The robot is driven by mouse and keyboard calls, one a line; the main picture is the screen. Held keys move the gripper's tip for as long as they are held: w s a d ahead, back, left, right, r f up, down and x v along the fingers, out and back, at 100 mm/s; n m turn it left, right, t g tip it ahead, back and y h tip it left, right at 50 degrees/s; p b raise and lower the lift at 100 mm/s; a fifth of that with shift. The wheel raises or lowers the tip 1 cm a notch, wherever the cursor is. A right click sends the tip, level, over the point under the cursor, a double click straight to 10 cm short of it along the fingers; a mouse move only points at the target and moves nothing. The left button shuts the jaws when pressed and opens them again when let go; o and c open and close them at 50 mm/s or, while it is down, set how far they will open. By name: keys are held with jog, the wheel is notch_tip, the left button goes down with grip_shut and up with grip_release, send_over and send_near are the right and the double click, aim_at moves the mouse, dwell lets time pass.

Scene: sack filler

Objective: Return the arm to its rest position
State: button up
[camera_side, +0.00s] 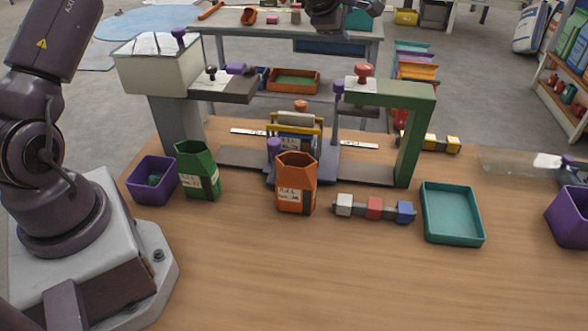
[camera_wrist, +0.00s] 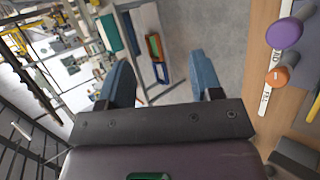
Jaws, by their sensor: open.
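My gripper (camera_wrist: 162,82) shows in the wrist view with its two blue fingers wide apart and nothing between them. Beyond the fingers are grey floor and distant furniture, and the wooden table (camera_wrist: 258,75) lies to the right. In the side view my arm (camera_side: 35,130) rises from its pale base at the left and leaves the top of the picture. A dark mechanical part (camera_side: 340,12) shows at the top middle; I cannot tell whether it is my gripper. An orange sack (camera_side: 295,185) and a green sack (camera_side: 196,172) stand upright on the table.
The filling station has a pale hopper (camera_side: 160,65) and a green frame (camera_side: 412,140) standing above the table. A purple bin (camera_side: 152,193), a row of coloured blocks (camera_side: 374,208), a teal tray (camera_side: 452,236) and another purple bin (camera_side: 570,215) lie around. The table's front is clear.

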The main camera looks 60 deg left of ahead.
jog(key=s+d+r+m+t+h, duration=0.3)
jog(key=d+r+m+h, duration=0.15)
jog(key=d+m, duration=0.45)
jog(key=s+d+m+g+h, duration=0.2)
jog(key=s+d+m+g, duration=0.1)
jog(key=s+d+m, duration=0.4)
jog(key=s+a+m+g+y, duration=0.1)
jog(key=s+m, duration=0.2)
jog(key=s, duration=0.7)
jog(key=s+a+r+m+g+y, duration=0.1)
jog(key=s+a+m, duration=0.1)
jog(key=s, duration=0.8)
jog(key=s+a+r+m+g+y, duration=0.1)
jog(key=s+a+m+g, duration=0.1)
jog(key=s, duration=0.8)
jog(key=shift+s+m, duration=0.15)
jog(key=shift+m, duration=0.65)
jog(key=shift+y, duration=0.25)
